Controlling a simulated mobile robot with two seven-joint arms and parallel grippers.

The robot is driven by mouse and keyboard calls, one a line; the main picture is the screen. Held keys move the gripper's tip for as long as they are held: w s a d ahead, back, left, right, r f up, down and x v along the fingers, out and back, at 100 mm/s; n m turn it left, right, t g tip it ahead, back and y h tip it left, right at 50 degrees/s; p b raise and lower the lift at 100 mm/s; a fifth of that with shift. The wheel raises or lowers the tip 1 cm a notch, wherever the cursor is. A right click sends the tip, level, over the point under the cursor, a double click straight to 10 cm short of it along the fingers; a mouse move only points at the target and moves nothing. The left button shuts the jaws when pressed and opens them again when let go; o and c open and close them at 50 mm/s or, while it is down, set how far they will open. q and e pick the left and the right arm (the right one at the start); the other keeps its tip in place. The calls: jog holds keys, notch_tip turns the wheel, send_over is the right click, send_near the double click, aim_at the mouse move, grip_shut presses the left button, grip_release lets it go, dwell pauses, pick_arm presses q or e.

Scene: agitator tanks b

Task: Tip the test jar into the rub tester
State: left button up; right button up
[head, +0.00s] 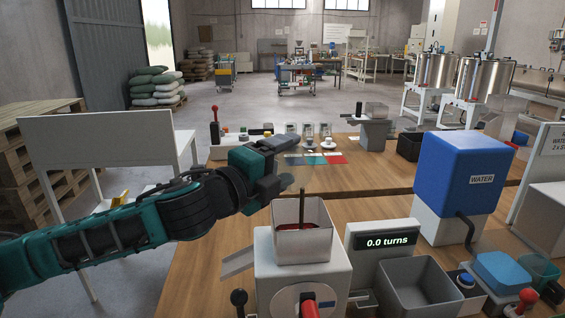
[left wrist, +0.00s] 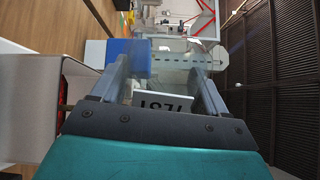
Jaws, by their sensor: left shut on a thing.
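My left gripper (head: 276,168) comes in from the left and is shut on the clear test jar (left wrist: 180,60). In the left wrist view the jar lies between the two fingers, with a white label (left wrist: 165,104) close to the palm. In the head view only a faint part of the jar (head: 287,182) shows by the fingers; its contents and exact tilt are hard to tell. The rub tester (head: 300,278) is a pale box with a square open hopper (head: 303,243), just below and right of the gripper. Dark red material and an upright rod show in the hopper. My right gripper is not in view.
A display (head: 388,242) reading 0.0 turns and an open grey bin (head: 420,284) stand right of the tester. A blue and white water tank (head: 460,170) is behind them. Colour cards (head: 314,159) lie on the far table. A chute (head: 238,261) juts left from the tester.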

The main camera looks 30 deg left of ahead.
pick_arm(q)
jog(key=shift+r, duration=0.1)
jog(key=shift+d+r+m, duration=0.15)
jog(key=shift+m, duration=0.45)
jog(key=shift+d+r+m, duration=0.15)
jog(key=shift+d+m, duration=0.1)
jog(key=shift+m, duration=0.35)
jog(key=shift+d+r+m, duration=0.1)
jog(key=shift+r+m, duration=0.05)
jog(key=shift+m, duration=0.15)
jog(key=shift+d, duration=0.1)
jog(key=shift+s+m, duration=0.1)
jog(key=shift+m, duration=0.2)
